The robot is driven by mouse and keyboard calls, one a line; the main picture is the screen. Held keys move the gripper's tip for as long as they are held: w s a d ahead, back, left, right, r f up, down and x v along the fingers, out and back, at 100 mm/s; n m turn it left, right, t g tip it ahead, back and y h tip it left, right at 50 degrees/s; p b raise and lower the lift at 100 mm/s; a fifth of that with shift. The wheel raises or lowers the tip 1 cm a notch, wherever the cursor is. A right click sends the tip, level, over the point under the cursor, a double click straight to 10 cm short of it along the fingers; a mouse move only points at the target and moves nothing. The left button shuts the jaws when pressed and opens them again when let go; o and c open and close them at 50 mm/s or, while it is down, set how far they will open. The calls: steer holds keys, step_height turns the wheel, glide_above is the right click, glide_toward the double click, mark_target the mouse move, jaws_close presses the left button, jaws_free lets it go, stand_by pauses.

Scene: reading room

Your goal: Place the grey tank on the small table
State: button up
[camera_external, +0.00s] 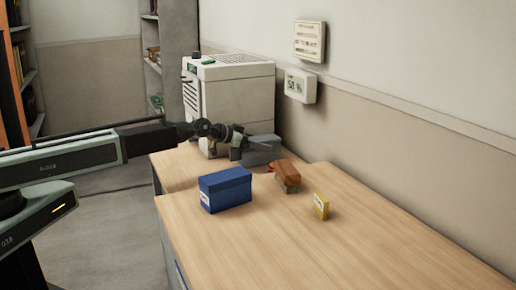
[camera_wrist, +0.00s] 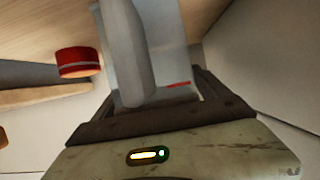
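A grey block-like thing (camera_external: 262,150), which may be the grey tank, is low over or on the far wooden top, beside the white cabinet. My gripper (camera_external: 240,145) is right at its left side and seems to touch it. In the wrist view a smooth grey body (camera_wrist: 170,40) with a small red mark fills the space in front of my gripper (camera_wrist: 150,105). A rounded grey shape covers part of it. Whether the fingers are closed on it is unclear. I cannot tell which surface is the small table.
A blue box (camera_external: 225,188), an orange-brown item (camera_external: 286,176) and a small yellow box (camera_external: 321,205) stand on the near wooden top (camera_external: 300,245). The white cabinet (camera_external: 235,95) stands behind. A red banded cylinder (camera_wrist: 78,62) shows in the wrist view. The near top's front is clear.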

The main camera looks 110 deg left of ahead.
steer(key=shift+r, duration=0.1)
steer(key=p+v, duration=0.5)
steer(key=v, duration=0.7)
